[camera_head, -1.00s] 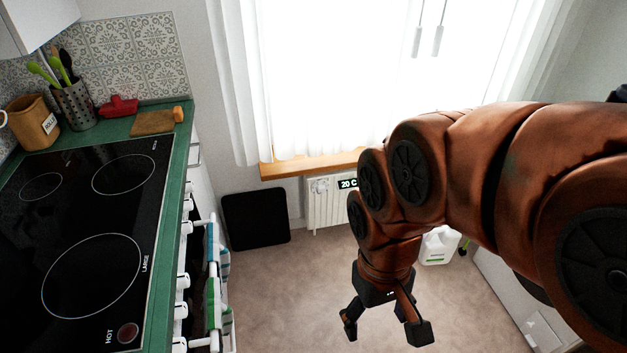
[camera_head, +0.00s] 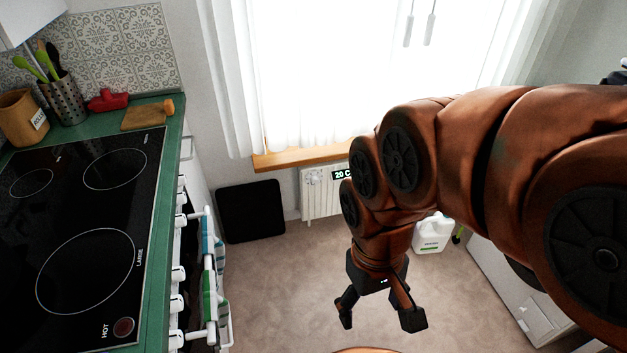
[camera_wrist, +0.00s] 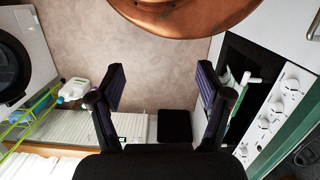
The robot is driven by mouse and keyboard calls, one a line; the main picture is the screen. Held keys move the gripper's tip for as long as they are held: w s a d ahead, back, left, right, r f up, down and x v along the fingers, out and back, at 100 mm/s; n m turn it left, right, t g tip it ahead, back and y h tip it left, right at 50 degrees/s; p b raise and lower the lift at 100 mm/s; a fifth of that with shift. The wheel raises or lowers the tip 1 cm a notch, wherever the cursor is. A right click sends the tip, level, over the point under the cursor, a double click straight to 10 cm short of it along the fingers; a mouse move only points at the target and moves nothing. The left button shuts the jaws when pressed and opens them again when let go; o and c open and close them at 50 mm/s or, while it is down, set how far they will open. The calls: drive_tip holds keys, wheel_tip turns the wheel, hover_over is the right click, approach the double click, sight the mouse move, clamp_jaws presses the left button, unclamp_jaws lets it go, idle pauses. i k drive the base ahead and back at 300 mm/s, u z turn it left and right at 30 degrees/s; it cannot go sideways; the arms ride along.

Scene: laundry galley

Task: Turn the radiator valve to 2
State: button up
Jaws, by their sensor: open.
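A white radiator (camera_head: 322,203) stands under the window at the back. Its valve (camera_head: 313,178) is a small pale knob at the radiator's upper left; its setting is too small to read. A dark display reading about "20 C" (camera_head: 343,174) is beside it, partly hidden by my arm. The radiator also shows in the wrist view (camera_wrist: 85,127), where I cannot make out the valve clearly. My gripper (camera_head: 380,322) is open and empty, pointing down above the floor, in front of and apart from the radiator. Its two fingers are spread in the wrist view (camera_wrist: 162,92).
A green counter with a black hob (camera_head: 85,225) runs along the left, with towels (camera_head: 209,280) on the oven front. A black panel (camera_head: 251,211) leans by the wall. A white jug (camera_head: 432,234) stands right of the radiator. The middle floor is clear.

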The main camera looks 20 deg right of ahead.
sight(315, 180)
drive_tip(key=z, duration=1.4)
drive_tip(key=i, duration=0.7)
drive_tip(key=u, duration=2.5)
